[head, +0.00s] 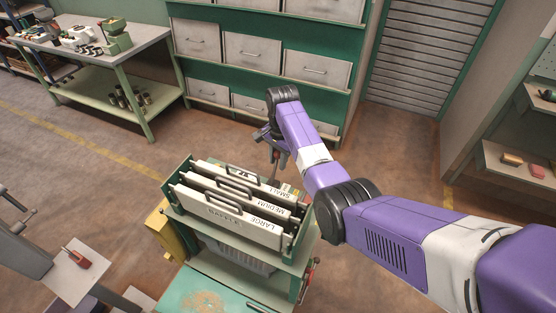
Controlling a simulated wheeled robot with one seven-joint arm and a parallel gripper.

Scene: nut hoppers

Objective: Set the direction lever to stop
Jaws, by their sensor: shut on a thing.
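My gripper (271,143) is at the far side of a green machine (296,245), just beyond its upper right corner. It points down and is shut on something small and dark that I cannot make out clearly. A small coloured label strip (291,190) shows on the machine near the gripper. I cannot pick out the direction lever or its setting for certain. A red-handled part (307,270) sticks out on the machine's right side, well apart from my gripper.
Plates marked SMALL (273,190), MEDIUM (250,202) and LARGE (225,213) stand upright in the machine. A green bench (150,45) stands at the back left, drawers (255,108) behind, shelves (515,165) at right. The floor between is clear.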

